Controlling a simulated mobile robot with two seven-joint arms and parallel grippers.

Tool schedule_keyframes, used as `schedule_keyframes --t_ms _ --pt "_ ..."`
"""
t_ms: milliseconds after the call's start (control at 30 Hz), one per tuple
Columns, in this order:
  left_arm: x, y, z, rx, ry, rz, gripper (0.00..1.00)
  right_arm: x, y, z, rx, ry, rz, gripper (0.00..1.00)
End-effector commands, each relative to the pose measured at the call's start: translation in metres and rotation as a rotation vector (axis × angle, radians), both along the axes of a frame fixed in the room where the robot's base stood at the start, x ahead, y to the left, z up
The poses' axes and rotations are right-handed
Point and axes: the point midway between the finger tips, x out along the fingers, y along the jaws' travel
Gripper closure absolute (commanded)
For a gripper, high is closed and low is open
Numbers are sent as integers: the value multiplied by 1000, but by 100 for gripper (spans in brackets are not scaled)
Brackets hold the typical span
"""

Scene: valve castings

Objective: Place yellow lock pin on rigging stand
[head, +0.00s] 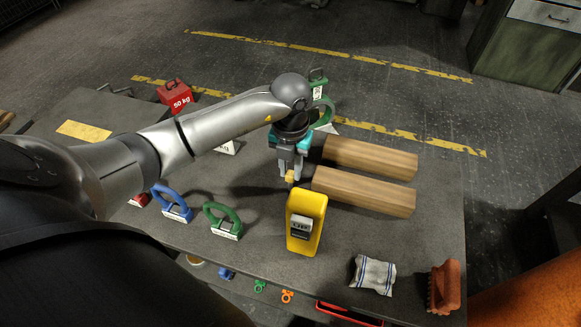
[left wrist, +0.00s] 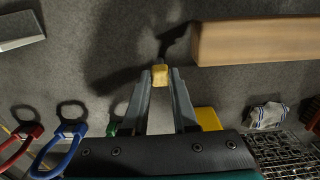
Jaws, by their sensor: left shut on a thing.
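The yellow lock pin (left wrist: 160,75) appears as a small yellow block between my left gripper's fingertips in the left wrist view. It also shows in the head view (head: 291,176). My left gripper (head: 290,174) points down and is shut on it, above the grey table (head: 250,185). The fingers hide part of the pin. I cannot tell for certain which thing is the rigging stand. A yellow upright unit with a grey front piece (head: 305,222) stands just in front of the gripper. My right gripper is not in view.
Two wooden beams (head: 365,190) lie right of the gripper. Blue (head: 172,203) and green (head: 223,220) looped handles stand to the left. A red 50 kg weight (head: 175,95) is at the back left. A striped cloth (head: 373,275) and a brush (head: 443,286) lie front right.

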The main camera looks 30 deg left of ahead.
Motion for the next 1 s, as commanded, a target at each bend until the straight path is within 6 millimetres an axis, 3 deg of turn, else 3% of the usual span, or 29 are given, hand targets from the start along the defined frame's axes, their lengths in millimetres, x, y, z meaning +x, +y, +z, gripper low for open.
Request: schedule_keyframes --t_ms 33,67,300,667,1000 --pt "0 0 -3 0 0 0 100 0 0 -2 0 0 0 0" --pt "0 0 -3 0 1 0 71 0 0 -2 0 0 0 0" --pt "0 0 -2 0 1 1 44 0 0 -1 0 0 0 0" --pt "0 0 4 0 0 1 43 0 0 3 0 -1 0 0" --pt "1 0 72 1 -5 0 43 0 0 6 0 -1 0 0"
